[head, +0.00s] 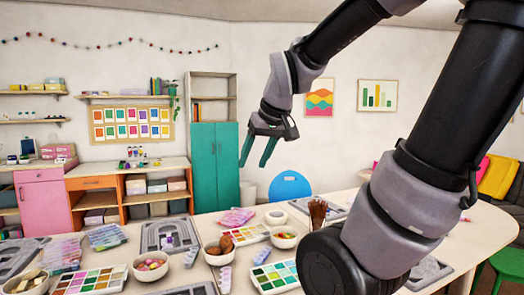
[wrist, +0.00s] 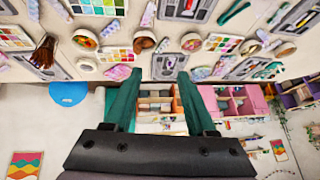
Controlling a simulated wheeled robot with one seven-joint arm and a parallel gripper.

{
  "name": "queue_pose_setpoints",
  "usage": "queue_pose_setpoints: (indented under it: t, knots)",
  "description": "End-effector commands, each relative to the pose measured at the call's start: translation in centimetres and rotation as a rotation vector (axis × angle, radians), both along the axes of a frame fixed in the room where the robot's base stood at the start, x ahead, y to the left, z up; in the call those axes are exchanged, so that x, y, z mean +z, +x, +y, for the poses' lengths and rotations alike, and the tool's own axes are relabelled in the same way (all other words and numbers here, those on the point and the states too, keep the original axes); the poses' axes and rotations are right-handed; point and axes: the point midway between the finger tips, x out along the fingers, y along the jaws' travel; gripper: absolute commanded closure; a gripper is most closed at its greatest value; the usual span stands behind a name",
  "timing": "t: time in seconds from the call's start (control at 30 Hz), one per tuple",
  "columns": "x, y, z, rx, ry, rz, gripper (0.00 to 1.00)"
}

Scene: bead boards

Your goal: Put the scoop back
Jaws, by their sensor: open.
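My gripper (head: 254,163) hangs in the air above and behind the bead table in the head view. Its two teal fingers are apart with nothing between them, as the wrist view (wrist: 158,76) also shows. I cannot single out the scoop with certainty. A white bowl (head: 219,258) holds brown pieces, one of them a larger rounded shape (head: 226,243); the bowl also shows in the wrist view (wrist: 144,44). A grey bead board (head: 151,246) with small lavender pieces lies left of that bowl. My gripper touches nothing on the table.
The table also carries other bead bowls (head: 285,240), colour palettes (head: 277,277), more boards and a jar of brushes (head: 317,213). It is crowded, with narrow bare strips between items. A blue chair (head: 289,186) stands behind it. My arm hides part of the right side.

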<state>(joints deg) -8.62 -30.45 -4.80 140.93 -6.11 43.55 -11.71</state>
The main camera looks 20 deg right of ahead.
Motion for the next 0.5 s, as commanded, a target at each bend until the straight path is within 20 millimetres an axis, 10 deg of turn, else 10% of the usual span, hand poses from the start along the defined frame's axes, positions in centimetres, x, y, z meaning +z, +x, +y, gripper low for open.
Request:
queue_pose_setpoints:
  t: [0.2, 0.5]
  knots:
    - [2.6, -5.0, 0.2, -0.256, 0.203, -0.009, 0.44]
    - [2.9, -6.0, 0.6, -0.308, 0.248, -0.004, 0.44]
